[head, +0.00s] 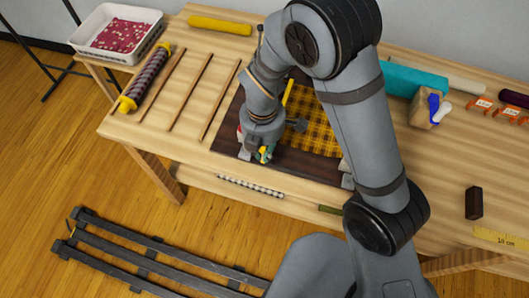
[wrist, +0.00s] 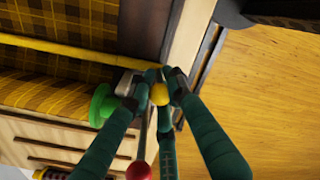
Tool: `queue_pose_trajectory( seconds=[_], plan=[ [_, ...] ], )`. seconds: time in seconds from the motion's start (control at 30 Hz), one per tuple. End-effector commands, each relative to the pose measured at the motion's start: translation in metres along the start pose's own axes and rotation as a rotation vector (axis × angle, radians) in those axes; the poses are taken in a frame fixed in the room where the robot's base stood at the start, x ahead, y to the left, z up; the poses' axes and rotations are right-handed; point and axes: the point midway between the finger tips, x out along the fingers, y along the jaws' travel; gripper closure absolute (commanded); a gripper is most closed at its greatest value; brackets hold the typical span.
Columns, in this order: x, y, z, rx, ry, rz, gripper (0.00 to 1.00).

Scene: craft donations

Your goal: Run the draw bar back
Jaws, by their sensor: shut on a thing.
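I take the yellow bar (wrist: 60,46) in the wrist view to be the draw bar. It runs across above the plaid cloth (wrist: 40,98) to my fingertips. Part of a yellow bar also shows in the head view (head: 288,93), behind my gripper. My gripper (wrist: 157,82), with green fingers, is shut at the bar's near end, and a yellow knob (wrist: 159,94) shows between the fingers. The exact contact is partly hidden by the fingers. In the head view my gripper (head: 264,154) is low at the front left of the dark frame (head: 229,128).
A green disc (wrist: 103,106) and a red ball (wrist: 138,171) are close to my fingers. Thin brown sticks (head: 191,90) and a patterned roller (head: 147,78) lie left. A white basket (head: 157,22) stands at the back left. A dark block (head: 474,203) stands right.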

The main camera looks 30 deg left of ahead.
Motion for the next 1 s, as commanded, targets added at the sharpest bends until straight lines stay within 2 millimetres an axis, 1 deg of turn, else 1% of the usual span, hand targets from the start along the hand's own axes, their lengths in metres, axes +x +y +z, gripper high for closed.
queue_pose_trajectory(
  seconds=[0.03, 0.07, 0.1, 0.47, 0.77, 0.87, 0.97, 1.0],
  plan=[
    [-0.002, 0.005, -0.001, -0.005, 0.000, 0.015, 1.00],
    [-0.002, 0.005, -0.001, -0.006, 0.000, 0.015, 1.00],
    [-0.002, 0.006, -0.001, -0.006, 0.000, 0.016, 0.84],
    [-0.001, 0.004, -0.001, -0.005, 0.000, 0.010, 0.62],
    [-0.002, 0.003, -0.001, -0.004, 0.000, 0.008, 0.62],
    [-0.010, 0.004, -0.001, -0.005, 0.000, 0.011, 0.62],
    [-0.026, 0.004, -0.001, -0.004, 0.000, 0.015, 0.62],
    [-0.035, 0.004, -0.001, -0.004, 0.000, 0.016, 0.62]
  ],
)
